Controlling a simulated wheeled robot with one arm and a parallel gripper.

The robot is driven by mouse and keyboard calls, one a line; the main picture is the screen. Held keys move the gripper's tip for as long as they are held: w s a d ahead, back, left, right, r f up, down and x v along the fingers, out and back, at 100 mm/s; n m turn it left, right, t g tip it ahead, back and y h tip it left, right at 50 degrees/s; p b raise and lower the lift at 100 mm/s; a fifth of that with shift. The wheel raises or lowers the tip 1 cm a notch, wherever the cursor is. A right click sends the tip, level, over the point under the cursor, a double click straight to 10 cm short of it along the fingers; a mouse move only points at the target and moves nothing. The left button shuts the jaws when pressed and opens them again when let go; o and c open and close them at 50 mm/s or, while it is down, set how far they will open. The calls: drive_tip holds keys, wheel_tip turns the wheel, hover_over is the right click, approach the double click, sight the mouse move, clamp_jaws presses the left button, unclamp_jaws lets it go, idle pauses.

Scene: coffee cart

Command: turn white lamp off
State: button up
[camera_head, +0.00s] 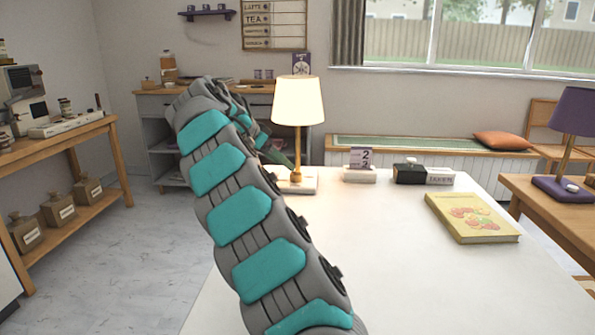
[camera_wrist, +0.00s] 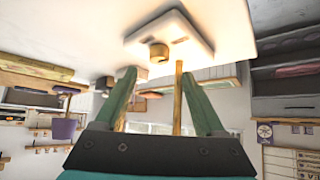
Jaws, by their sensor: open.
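The white lamp (camera_head: 298,101) stands near the far left edge of the white table, its shade glowing brightly. Its brass stem rises from a white square base (camera_head: 305,181). In the wrist view, which is turned over, the base (camera_wrist: 195,22) is at the top, with a round brass knob (camera_wrist: 158,53) on it beside the stem (camera_wrist: 178,95). My gripper (camera_wrist: 158,74) is open and empty, its green fingers pointing at the base. The knob lies just beyond the fingertips, and the stem shows between the fingers. In the head view my arm largely hides the gripper.
A number stand (camera_head: 360,165), a dark box (camera_head: 409,173) and a yellow book (camera_head: 471,217) are on the white table (camera_head: 385,275). A purple lamp (camera_head: 574,112) stands on a wooden table at right. The table's middle front is clear.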

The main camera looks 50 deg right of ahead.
sight(295, 173)
drive_tip(key=x, duration=0.6)
drive_tip(key=shift+d+f, duration=0.15)
drive_tip(key=shift+f, duration=0.1)
drive_tip(key=shift+c, duration=0.3)
clamp_jaws()
